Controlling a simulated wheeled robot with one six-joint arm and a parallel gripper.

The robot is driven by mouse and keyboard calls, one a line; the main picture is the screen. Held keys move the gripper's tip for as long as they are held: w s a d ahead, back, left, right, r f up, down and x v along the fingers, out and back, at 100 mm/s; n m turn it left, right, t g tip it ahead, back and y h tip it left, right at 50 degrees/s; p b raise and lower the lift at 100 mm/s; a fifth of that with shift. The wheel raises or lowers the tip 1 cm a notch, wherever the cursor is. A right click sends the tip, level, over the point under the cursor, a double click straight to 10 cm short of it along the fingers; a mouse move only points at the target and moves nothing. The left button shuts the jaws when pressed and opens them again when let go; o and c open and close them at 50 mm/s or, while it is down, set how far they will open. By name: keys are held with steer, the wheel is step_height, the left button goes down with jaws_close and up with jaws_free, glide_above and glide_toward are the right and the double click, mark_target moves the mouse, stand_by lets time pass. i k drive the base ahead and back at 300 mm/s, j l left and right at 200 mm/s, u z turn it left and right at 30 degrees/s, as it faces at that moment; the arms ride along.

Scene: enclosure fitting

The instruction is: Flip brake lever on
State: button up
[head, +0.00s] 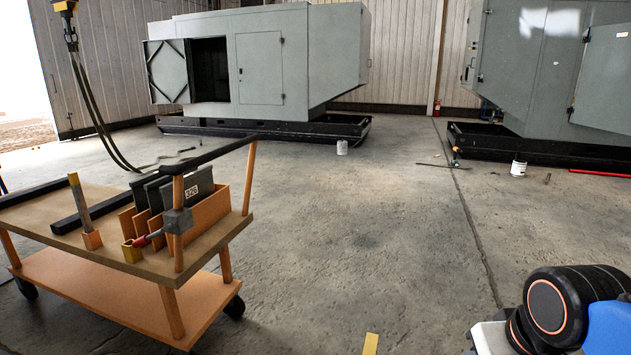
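A wheeled cart (60,250) with an orange frame stands at the left. On its near right post is a grey block (178,220) with a short red-tipped lever (146,239) that points left and slightly down over the deck. This looks like the brake lever; whether it is on or off I cannot tell. A yellow block (132,250) sits by the lever's tip. My arm shows only as a black joint and a blue part at the lower right, well apart from the cart. My gripper is out of view.
The cart carries an upright post (85,212), dark bars and an orange holder (205,212) with black panels. A hanging cable (95,110) drops behind it. Grey enclosures (290,60) stand at the back and right. Small white buckets (342,147) sit nearby. The middle floor is clear.

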mark_target(146, 239)
steer(key=u, duration=1.35)
steer(key=i+j+u, duration=0.2)
steer(key=i+u, duration=0.2)
steer(key=i, duration=0.2)
